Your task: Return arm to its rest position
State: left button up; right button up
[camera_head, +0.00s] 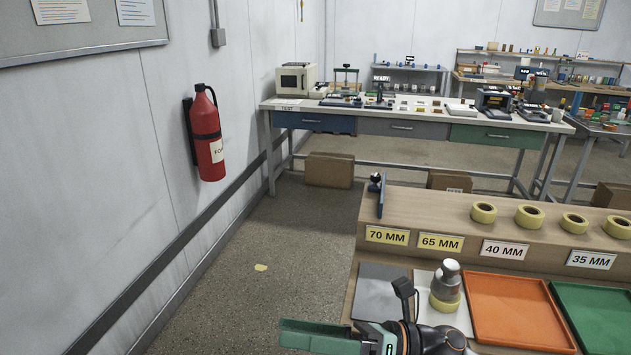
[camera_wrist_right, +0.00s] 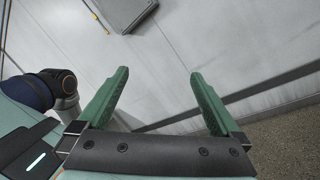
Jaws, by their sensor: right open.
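My right gripper (camera_head: 288,336) shows at the bottom of the head view, left of the workbench, with its green fingers pointing left over the floor. In the right wrist view, its two green fingers (camera_wrist_right: 158,78) are spread wide with nothing between them. They face the wall and floor. My left gripper is not in view.
The workbench has a wooden shelf (camera_head: 440,208) with yellow tape rolls (camera_head: 529,217), a grey mat (camera_head: 380,293), an orange tray (camera_head: 518,322) and a green tray (camera_head: 598,318). A metal weight (camera_head: 447,273) stands on a tape roll (camera_head: 445,302).

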jog(key=w+d+f+m+t+h, duration=0.2)
jog(key=d+f+m+t+h, duration=0.25)
jog(key=m, duration=0.55)
jog(key=w+d+f+m+t+h+p, duration=0.1)
jog(key=d+f+m+t+h, duration=0.2)
jog(key=f+m+t, duration=0.5)
jog(key=w+d+f+m+t+h, duration=0.15)
jog(key=d+m+t+h, duration=0.25)
jog(key=m, duration=0.9)
jog(key=s+d+f+m+g+h, duration=0.3)
jog(key=s+f+m, duration=0.3)
jog(key=f, duration=0.3)
jog(key=s+d+f+m+g+h+p, duration=0.1)
jog(key=s+d+f+m+g+h, duration=0.2)
jog(key=s+f, duration=0.5)
jog(key=d+f+m+g, duration=0.1)
jog(key=m, duration=0.1)
jog(key=shift+s+m, duration=0.2)
jog(key=shift+m, duration=0.2)
